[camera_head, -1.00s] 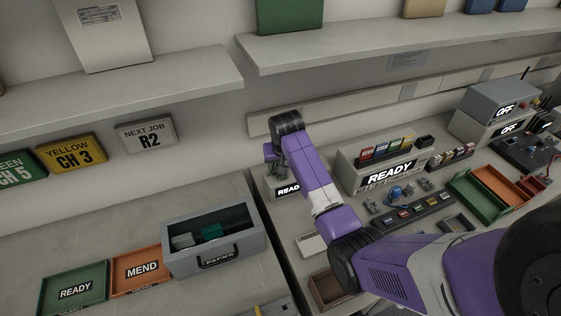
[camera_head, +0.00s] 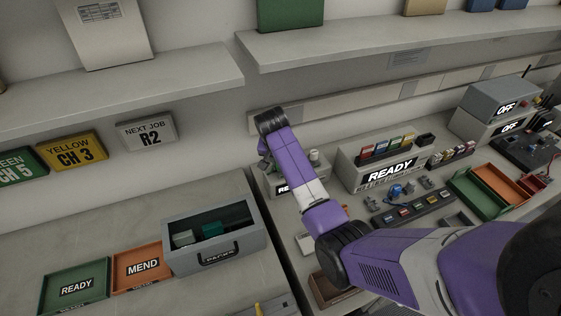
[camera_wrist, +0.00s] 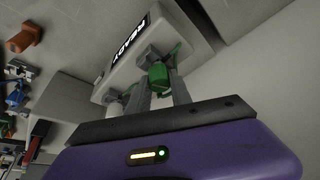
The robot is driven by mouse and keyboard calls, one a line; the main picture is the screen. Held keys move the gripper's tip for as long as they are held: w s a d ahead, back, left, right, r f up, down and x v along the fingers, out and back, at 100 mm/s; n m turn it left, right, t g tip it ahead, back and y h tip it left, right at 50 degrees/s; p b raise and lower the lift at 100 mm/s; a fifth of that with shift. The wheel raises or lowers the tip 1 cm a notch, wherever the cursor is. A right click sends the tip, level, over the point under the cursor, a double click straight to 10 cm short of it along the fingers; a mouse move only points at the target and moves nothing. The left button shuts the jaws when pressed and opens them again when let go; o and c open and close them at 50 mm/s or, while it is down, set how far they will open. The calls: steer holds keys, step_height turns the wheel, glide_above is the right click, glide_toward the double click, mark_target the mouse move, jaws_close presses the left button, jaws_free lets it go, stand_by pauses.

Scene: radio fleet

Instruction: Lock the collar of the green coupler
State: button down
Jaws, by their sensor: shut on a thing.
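The green coupler (camera_wrist: 158,75) sits on a grey box with a READY label (camera_wrist: 125,50) in the wrist view. My gripper (camera_wrist: 159,86) reaches the box from below in that view, its two grey fingers on either side of the coupler's green part and shut on it. The fingers hide part of the collar, so I cannot tell whether it is locked. A second pale fitting (camera_wrist: 115,107) stands beside the coupler. In the head view the READY box (camera_head: 283,187) is partly behind my purple arm, and the fingertips are not clearly seen.
A larger READY unit (camera_head: 360,178) with coloured cards stands right of my arm. Green and orange trays (camera_head: 463,203) lie farther right. A grey open bin (camera_head: 250,256), a MEND tray (camera_head: 118,291) and a READY tray (camera_head: 45,309) stand on the left bench. A shelf (camera_head: 330,40) runs above.

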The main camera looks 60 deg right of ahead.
steer(key=shift+s+f, duration=0.2)
steer(key=shift+f, duration=0.05)
